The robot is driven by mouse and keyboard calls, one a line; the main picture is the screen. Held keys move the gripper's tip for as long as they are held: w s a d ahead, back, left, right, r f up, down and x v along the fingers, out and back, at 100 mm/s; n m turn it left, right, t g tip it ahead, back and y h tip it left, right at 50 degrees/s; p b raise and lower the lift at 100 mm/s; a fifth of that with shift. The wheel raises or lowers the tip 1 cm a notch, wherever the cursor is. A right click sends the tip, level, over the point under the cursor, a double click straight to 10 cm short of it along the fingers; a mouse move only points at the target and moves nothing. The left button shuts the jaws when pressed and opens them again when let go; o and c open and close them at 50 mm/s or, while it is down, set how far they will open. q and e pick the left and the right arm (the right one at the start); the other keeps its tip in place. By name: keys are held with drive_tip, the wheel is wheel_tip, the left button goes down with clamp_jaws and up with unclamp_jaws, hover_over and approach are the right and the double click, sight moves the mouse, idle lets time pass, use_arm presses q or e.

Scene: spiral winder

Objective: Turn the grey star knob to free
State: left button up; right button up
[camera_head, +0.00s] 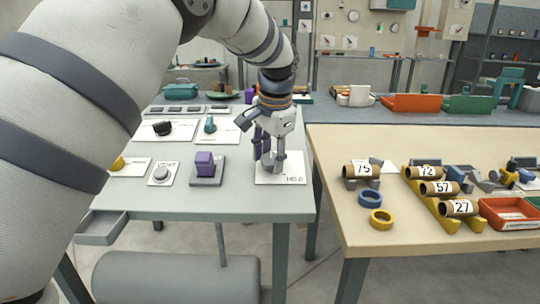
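My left gripper (269,150) points down over a white plate (294,176) with lettering that seems to read HOLD, at the right end of the grey-green table. A grey shape (270,163) low between the fingertips looks like the star knob, mostly hidden by the gripper. The fingers are at or around it; I cannot tell whether they touch or grip it. The plate's other markings are covered. My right gripper is not in view.
Left of the plate are a purple block on a grey base (205,163), a round button (160,174), a black knob (162,128) and a teal knob (210,125). The beige table (400,250) at right holds numbered rolls (459,208), rings and a red tray (508,214).

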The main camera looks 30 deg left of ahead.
use_arm(q)
drive_tip(key=shift+o, duration=0.8)
drive_tip(key=shift+r, duration=0.4)
drive_tip(key=v, duration=1.1)
drive_tip(key=shift+s+d, duration=0.1)
